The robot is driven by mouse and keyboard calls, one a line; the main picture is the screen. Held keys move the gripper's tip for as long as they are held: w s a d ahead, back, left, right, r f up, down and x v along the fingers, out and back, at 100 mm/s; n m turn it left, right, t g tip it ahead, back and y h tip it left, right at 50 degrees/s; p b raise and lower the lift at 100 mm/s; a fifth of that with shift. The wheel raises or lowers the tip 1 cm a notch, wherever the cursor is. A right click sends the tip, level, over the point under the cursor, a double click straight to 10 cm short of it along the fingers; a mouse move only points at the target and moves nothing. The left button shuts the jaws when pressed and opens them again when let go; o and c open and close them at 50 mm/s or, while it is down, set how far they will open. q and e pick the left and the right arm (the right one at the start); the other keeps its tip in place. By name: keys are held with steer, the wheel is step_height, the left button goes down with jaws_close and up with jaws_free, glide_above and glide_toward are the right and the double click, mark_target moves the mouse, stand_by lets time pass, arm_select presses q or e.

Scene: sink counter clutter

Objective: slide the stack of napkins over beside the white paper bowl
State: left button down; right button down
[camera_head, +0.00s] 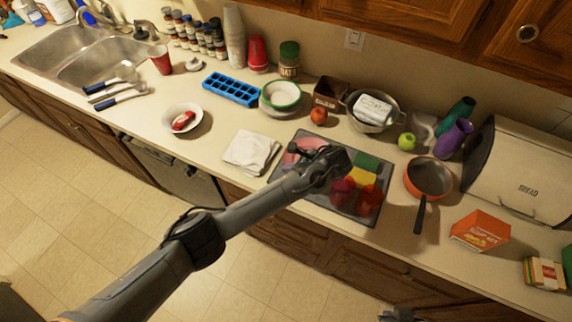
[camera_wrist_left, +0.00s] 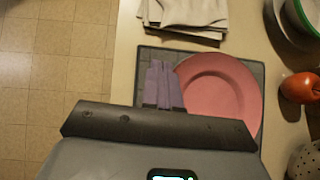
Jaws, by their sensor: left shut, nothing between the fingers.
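The stack of napkins (camera_head: 252,152) is white and folded, lying on the counter left of the dark drying mat. It also shows at the top of the left wrist view (camera_wrist_left: 190,14). The white paper bowl (camera_head: 172,128) stands farther left, with a red item (camera_head: 183,120) in it, and a gap of bare counter separates it from the napkins. My left gripper (camera_head: 294,149) is shut and empty over the mat and the pink plate, right of the napkins and apart from them. A dark part at the bottom edge (camera_head: 398,315) looks like my right gripper; its fingers are unclear.
The drying mat (camera_head: 378,207) holds the pink plate (camera_wrist_left: 225,85), red cups (camera_head: 342,190) and sponges (camera_head: 366,162). Behind stand a blue ice tray (camera_head: 230,88) and a green-rimmed bowl (camera_head: 281,94). An orange pan (camera_head: 428,178) is at right. The counter's front edge is close to the napkins.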

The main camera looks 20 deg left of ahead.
arm_select(q)
steer(key=w, duration=0.1)
glide_toward(264, 167)
steer(key=shift+y, duration=0.4)
steer(key=x, duration=0.4)
steer(key=shift+w+d+f, duration=0.1)
steer(key=shift+d+f, duration=0.05)
steer(key=shift+f, duration=0.15)
steer(key=shift+w+a+f, duration=0.15)
steer(key=shift+a+f, duration=0.3)
arm_select(e)
steer(key=shift+d, duration=0.15)
steer(key=shift+d, duration=0.1)
